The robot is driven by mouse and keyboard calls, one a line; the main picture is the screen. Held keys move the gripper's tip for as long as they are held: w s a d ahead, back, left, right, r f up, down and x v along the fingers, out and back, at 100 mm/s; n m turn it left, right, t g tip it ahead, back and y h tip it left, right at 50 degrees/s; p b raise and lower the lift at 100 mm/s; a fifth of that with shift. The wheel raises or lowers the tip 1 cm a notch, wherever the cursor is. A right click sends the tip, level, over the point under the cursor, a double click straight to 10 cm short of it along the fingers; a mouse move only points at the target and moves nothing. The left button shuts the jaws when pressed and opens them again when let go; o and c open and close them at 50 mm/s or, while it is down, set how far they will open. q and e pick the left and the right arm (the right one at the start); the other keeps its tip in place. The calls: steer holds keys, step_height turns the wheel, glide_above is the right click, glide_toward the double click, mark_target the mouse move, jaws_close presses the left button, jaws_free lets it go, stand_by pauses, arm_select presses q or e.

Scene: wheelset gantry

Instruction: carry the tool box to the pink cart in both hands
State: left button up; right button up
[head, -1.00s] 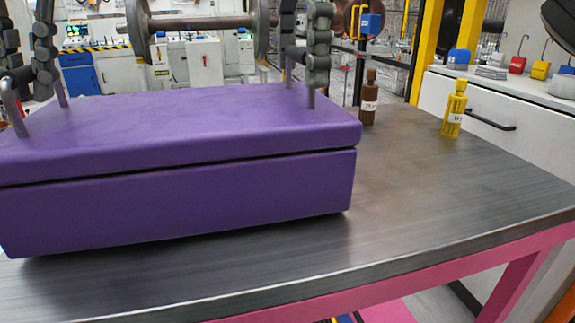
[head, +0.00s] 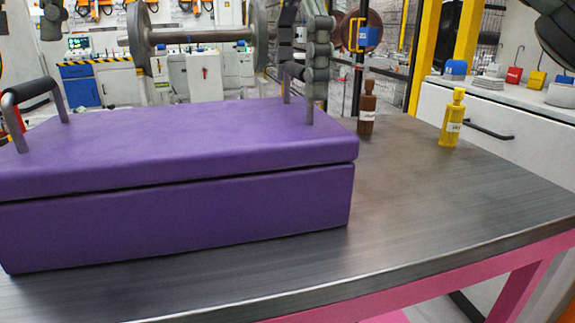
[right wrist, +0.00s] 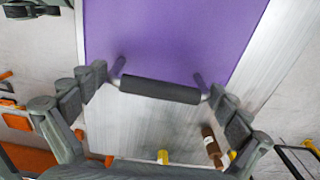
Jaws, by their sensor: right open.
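The purple tool box (head: 180,205) stands on the metal top of the pink cart (head: 430,215), its lid shut. It has a bar handle at each end. The left handle (head: 33,90) is bare. My left gripper (head: 50,20) shows only in part, above and apart from that handle; its opening is unclear. My right gripper (head: 308,60) is at the right handle (head: 297,72). In the right wrist view, my right gripper (right wrist: 160,98) is open, its fingers on either side of the dark handle grip (right wrist: 160,90), not closed on it.
A brown bottle (head: 367,108) and a yellow bottle (head: 452,118) stand on the cart top right of the box. The cart top is clear at the front right. A white cabinet (head: 500,135) with a dark handle is beyond. A wheelset (head: 200,37) is behind.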

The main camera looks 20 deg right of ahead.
steer(key=shift+r, duration=0.1)
arm_select(q)
steer(key=r, duration=0.4)
steer(key=shift+d, duration=0.35)
arm_select(e)
step_height(320, 180, up, 12)
steer(key=shift+f, duration=0.1)
